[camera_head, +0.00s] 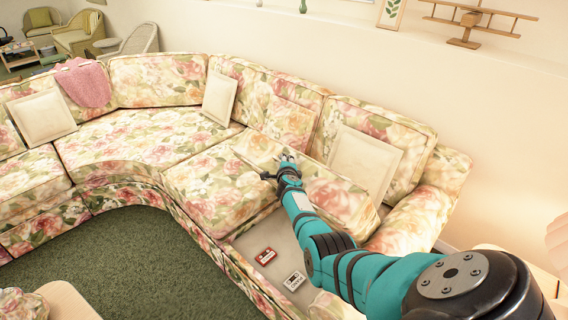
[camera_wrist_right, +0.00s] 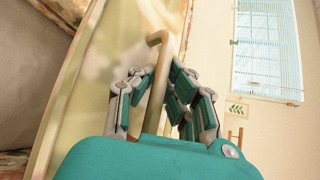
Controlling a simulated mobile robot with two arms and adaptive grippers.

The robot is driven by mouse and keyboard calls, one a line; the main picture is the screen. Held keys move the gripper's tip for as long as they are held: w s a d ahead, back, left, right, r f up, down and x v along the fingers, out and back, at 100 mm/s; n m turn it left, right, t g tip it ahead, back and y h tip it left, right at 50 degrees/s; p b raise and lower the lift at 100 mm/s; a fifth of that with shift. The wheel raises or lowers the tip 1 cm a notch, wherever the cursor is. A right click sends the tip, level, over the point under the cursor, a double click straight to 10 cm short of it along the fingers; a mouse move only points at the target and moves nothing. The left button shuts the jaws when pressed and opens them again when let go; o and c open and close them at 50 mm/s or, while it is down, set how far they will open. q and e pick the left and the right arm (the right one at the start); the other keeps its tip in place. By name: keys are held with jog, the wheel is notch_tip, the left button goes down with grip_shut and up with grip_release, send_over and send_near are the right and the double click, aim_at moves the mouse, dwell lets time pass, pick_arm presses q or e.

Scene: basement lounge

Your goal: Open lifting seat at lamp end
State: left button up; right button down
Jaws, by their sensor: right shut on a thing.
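The floral lifting seat (camera_head: 335,192) at the lamp end of the sofa is raised and tilted up toward the backrest. Below it a pale storage space (camera_head: 262,232) shows open. My right gripper (camera_head: 285,160) reaches the raised seat's upper edge. In the right wrist view my right gripper (camera_wrist_right: 158,85) is shut around a bent tan handle bar (camera_wrist_right: 155,95), with fingers on both sides of it. The seat's panel (camera_wrist_right: 97,75) stands just left of the fingers there. My left gripper is not in view.
A red cassette (camera_head: 265,256) and a white cassette (camera_head: 294,281) lie in the open space. A cream pillow (camera_head: 363,162) leans on the backrest behind the raised seat. The lamp (camera_head: 559,240) is at the right edge.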

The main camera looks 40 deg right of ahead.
jog(key=c, duration=1.3)
grip_release()
jog(key=shift+r, duration=0.1)
jog(key=shift+c, duration=0.2)
jog(key=shift+s, duration=0.1)
jog(key=shift+a, duration=0.1)
jog(key=shift+s+a+r, duration=0.15)
jog(key=shift+s+a, duration=0.25)
jog(key=shift+s, duration=0.15)
jog(key=s+a, duration=0.8)
jog(key=s, duration=0.2)
jog(key=shift+s+a+r, duration=0.2)
jog(key=shift+s+r, duration=0.1)
